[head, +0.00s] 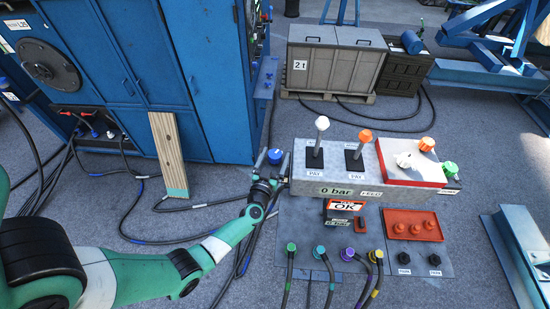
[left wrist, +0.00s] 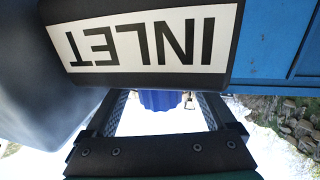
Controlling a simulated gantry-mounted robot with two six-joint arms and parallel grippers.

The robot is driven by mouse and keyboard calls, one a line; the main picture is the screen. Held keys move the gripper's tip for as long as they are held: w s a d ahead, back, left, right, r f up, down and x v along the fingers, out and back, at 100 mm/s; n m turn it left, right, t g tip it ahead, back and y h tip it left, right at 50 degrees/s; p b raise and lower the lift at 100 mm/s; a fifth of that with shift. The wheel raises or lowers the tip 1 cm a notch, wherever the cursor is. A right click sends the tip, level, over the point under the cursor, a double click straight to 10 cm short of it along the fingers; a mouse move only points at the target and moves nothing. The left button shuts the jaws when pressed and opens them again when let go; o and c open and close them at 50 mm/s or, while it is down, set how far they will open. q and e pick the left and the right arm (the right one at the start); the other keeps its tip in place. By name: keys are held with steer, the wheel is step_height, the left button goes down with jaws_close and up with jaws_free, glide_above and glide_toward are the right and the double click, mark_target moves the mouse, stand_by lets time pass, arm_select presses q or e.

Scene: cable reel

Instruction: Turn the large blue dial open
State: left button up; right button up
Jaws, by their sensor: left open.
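The large blue dial (head: 275,156) is at the left end of the grey control box, beside the corner of the blue cabinet. My left gripper (head: 267,170) is right at it, reaching in from the lower left. In the left wrist view, the ridged edge of the blue dial (left wrist: 160,100) shows between the two open fingers (left wrist: 160,112). A black part with a white INLET label (left wrist: 150,42), upside down, hides the rest of the dial there. I cannot tell whether the fingers touch the dial. My right gripper is not in view.
The control box (head: 335,185) carries a white lever, an orange lever and a red-edged panel with knobs. Cables with coloured connectors (head: 320,252) stand in front. The blue cabinet (head: 225,75) rises behind my left gripper. A wooden plank (head: 168,150) leans on it.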

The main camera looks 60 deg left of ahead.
arm_select(q)
steer(key=c, duration=1.4)
steer(key=shift+m+t+h+b, duration=0.6)
steer(key=shift+t+h+b, duration=0.2)
steer(key=shift+t+b, duration=0.1)
steer(key=m+t+h+b, duration=0.1)
steer(key=b, duration=0.4)
steer(key=f+m+t+h+b, duration=0.1)
steer(key=m+h+b, duration=0.1)
steer(key=b, duration=0.2)
steer(key=shift+a+f+h+b, duration=0.1)
steer(key=shift+f+h+b, duration=0.2)
steer(key=shift+b, duration=0.05)
steer(key=m+h+b, duration=0.1)
steer(key=h+b, duration=0.1)
steer(key=b, duration=0.1)
steer(key=r+m+t+h+b, duration=0.1)
steer(key=h+b, duration=0.1)
steer(key=b, duration=0.2)
steer(key=shift+m+t+h, duration=0.3)
steer(key=shift+m, duration=0.1)
steer(key=r+m+h+p, duration=0.1)
steer(key=h+p, duration=0.1)
steer(key=p, duration=0.1)
steer(key=shift+m, duration=0.3)
steer(key=shift+f+h+p, duration=0.15)
steer(key=shift+h+p, duration=0.25)
steer(key=shift+p, duration=0.35)
